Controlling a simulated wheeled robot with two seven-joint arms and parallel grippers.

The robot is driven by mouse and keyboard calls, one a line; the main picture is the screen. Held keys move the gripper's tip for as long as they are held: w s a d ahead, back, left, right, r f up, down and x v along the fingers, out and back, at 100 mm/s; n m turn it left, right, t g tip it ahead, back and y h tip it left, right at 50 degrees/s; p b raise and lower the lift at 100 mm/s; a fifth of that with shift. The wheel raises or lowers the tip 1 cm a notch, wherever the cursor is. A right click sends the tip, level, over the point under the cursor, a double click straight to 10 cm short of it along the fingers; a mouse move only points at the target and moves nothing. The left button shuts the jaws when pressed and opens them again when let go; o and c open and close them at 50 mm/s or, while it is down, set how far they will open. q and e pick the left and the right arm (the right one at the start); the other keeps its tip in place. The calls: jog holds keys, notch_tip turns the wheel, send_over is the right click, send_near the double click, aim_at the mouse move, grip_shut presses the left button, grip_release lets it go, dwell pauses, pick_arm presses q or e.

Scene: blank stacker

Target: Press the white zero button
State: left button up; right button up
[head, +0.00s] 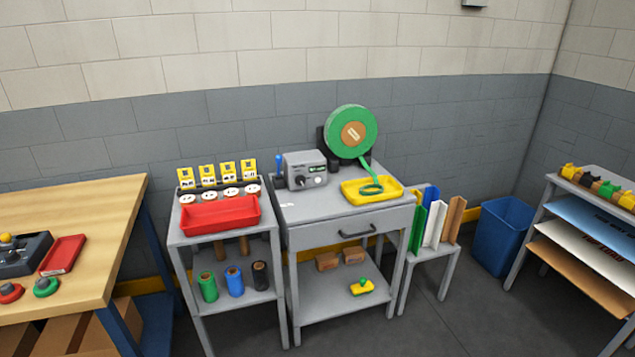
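A grey box-shaped device (305,168) stands on the grey table (345,218) in the middle. Its front face carries a dark round knob and a small pale spot (319,181) to the right of it. The spot could be the white zero button, but it is too small to tell and no lettering can be read. Neither of my grippers is in view, and nothing touches the device.
A green reel (351,132) and a yellow tray (372,190) are right of the device. A red tray (220,215) sits on the left stand. A wooden bench (85,220) is far left, a blue bin (503,236) right. Open floor lies in front at right.

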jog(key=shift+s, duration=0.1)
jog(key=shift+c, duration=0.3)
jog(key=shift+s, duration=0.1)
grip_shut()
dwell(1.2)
